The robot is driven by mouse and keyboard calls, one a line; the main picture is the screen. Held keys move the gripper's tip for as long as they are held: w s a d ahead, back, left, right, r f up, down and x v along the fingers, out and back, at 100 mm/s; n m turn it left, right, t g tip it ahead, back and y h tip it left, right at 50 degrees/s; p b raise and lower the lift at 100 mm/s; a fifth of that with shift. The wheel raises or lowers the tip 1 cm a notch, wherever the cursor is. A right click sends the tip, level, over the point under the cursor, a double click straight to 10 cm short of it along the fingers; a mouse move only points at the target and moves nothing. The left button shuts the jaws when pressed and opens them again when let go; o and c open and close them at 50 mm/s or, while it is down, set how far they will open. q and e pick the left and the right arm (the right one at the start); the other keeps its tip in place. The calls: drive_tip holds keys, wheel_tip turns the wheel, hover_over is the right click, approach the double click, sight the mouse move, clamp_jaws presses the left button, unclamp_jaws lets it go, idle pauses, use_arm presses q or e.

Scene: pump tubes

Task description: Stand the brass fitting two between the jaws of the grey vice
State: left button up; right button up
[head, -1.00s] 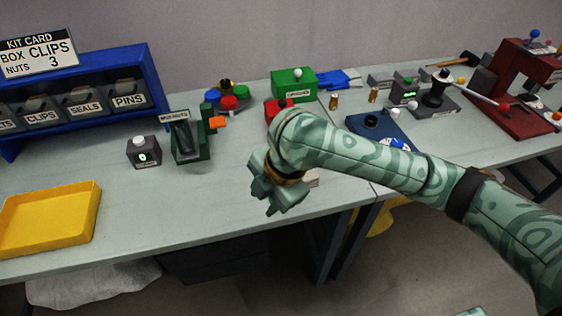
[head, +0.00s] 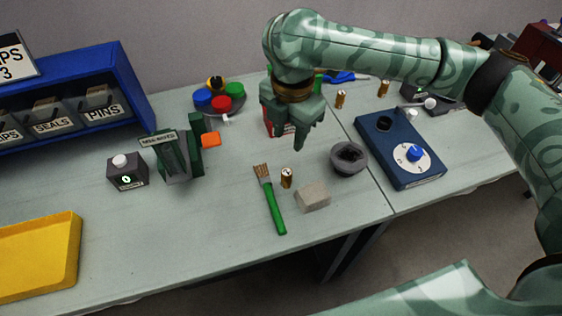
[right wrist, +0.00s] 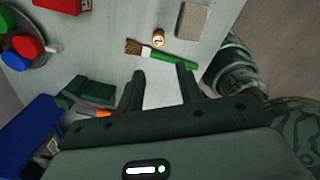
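A small brass fitting (head: 287,177) stands upright on the bench, between the green-handled brush and a pale block. In the right wrist view, a brass fitting (right wrist: 159,38) shows a dark "2" on its pale top. Two more brass fittings, one (head: 340,99) and another (head: 384,88), stand farther back; I cannot read their numbers. My right gripper (head: 303,135) hangs above the bench, behind and above the near fitting. Its fingers (right wrist: 160,76) are apart and empty in the right wrist view. My left gripper is not in view.
The brush (head: 272,200), pale block (head: 313,197) and dark bowl (head: 349,160) lie close around the near fitting. A blue box with a dial (head: 399,150) stands right. A green device with an orange part (head: 175,158) stands left. The bench front left of the brush is clear.

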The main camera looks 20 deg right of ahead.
sight(286, 172)
drive_tip(key=f+b, duration=0.2)
drive_tip(key=f, duration=0.3)
drive_tip(key=f+b, duration=0.3)
drive_tip(key=f, duration=0.2)
drive_tip(key=shift+w+a+f, duration=0.1)
drive_tip(key=shift+w+f, duration=0.1)
drive_tip(key=shift+f, duration=0.45)
wheel_tip(286, 172, down, 5)
drive_tip(key=b, duration=0.4)
drive_tip(key=shift+w, duration=0.15)
drive_tip(key=shift+r, duration=0.15)
drive_tip(key=shift+c, duration=0.4)
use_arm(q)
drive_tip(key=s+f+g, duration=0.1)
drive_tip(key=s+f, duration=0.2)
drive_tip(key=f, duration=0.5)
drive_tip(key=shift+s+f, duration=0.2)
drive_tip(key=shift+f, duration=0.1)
use_arm(e)
clamp_jaws()
